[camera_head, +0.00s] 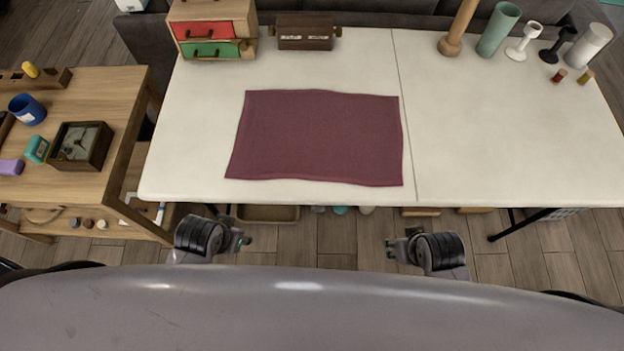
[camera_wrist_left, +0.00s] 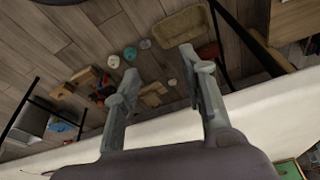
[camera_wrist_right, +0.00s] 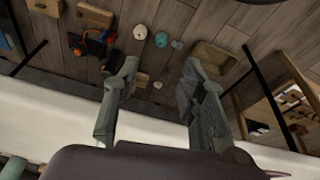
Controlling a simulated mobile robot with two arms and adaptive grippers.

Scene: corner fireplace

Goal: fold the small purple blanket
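The small purple blanket (camera_head: 318,138) lies flat and spread out on the left half of the white table (camera_head: 500,140), with its near edge close to the table's front edge. My left gripper (camera_head: 243,240) is below the front edge, left of the blanket's middle; in the left wrist view its fingers (camera_wrist_left: 158,75) are apart with nothing between them. My right gripper (camera_head: 391,248) is also in front of the table, near the blanket's right side; in the right wrist view its fingers (camera_wrist_right: 160,80) are apart and empty. Neither gripper touches the blanket.
A small drawer box (camera_head: 210,28) and a dark wooden box (camera_head: 305,33) stand at the table's back left. Cylinders and candle holders (camera_head: 523,40) stand at the back right. A wooden side table (camera_head: 100,90) with a clock is at the left. The table around the blanket is clear.

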